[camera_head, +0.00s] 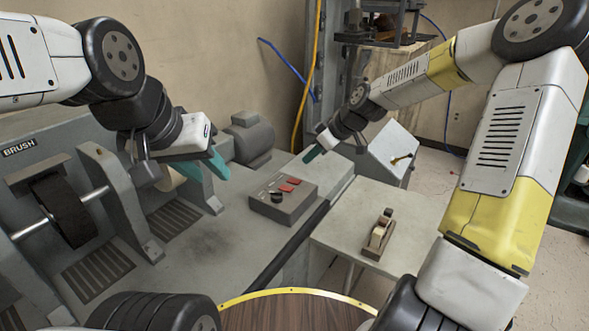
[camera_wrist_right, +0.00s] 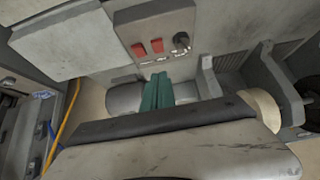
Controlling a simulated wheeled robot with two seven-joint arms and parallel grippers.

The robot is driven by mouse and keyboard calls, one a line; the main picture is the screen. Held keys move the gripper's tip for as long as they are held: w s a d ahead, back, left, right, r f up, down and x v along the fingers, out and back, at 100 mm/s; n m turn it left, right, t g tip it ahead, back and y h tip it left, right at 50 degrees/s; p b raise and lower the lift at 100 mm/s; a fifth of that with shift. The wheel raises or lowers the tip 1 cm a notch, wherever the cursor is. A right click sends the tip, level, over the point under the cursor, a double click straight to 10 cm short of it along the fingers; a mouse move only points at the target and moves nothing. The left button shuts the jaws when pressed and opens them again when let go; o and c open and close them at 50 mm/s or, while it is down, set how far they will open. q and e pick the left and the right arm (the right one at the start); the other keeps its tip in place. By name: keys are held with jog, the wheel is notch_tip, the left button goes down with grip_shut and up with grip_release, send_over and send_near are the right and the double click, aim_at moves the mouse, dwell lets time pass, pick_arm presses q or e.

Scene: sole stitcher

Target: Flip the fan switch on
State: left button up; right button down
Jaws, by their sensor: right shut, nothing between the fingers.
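A grey control box (camera_head: 283,197) sits on the machine bed, with red switches (camera_head: 289,184) and a black knob (camera_head: 276,196) on top. The right wrist view also shows this box (camera_wrist_right: 155,22), with two red switches (camera_wrist_right: 148,48) and the knob (camera_wrist_right: 181,41). I cannot read which control is the fan switch. My right gripper (camera_head: 312,154) is above the bed behind the box, apart from it. Its green fingers (camera_wrist_right: 157,91) are together and empty. My left gripper (camera_head: 216,166) hangs left of the box; its finger gap is unclear.
A grey box with a brass-coloured lever (camera_head: 401,159) stands at the right. The brush machine (camera_head: 72,212) fills the left. A grey motor (camera_head: 250,137) stands behind. The bed before the control box is clear.

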dwell(0.3)
send_over(291, 189)
jog(key=f, duration=0.7)
jog(key=shift+s+d+f, duration=0.3)
jog(key=shift+d+f, duration=0.05)
jog(key=shift+f, duration=0.05)
notch_tip(291, 189, down, 3)
jog(key=shift+d+r, duration=0.15)
jog(key=shift+r, duration=0.05)
jog(key=shift+f, duration=0.75)
jog(key=shift+d, duration=0.1)
jog(key=shift+s+d+f, duration=0.1)
jog(key=shift+s+f, duration=0.05)
jog(key=shift+f, duration=0.25)
jog(key=shift+r, duration=0.2)
jog(key=shift+r, duration=0.7)
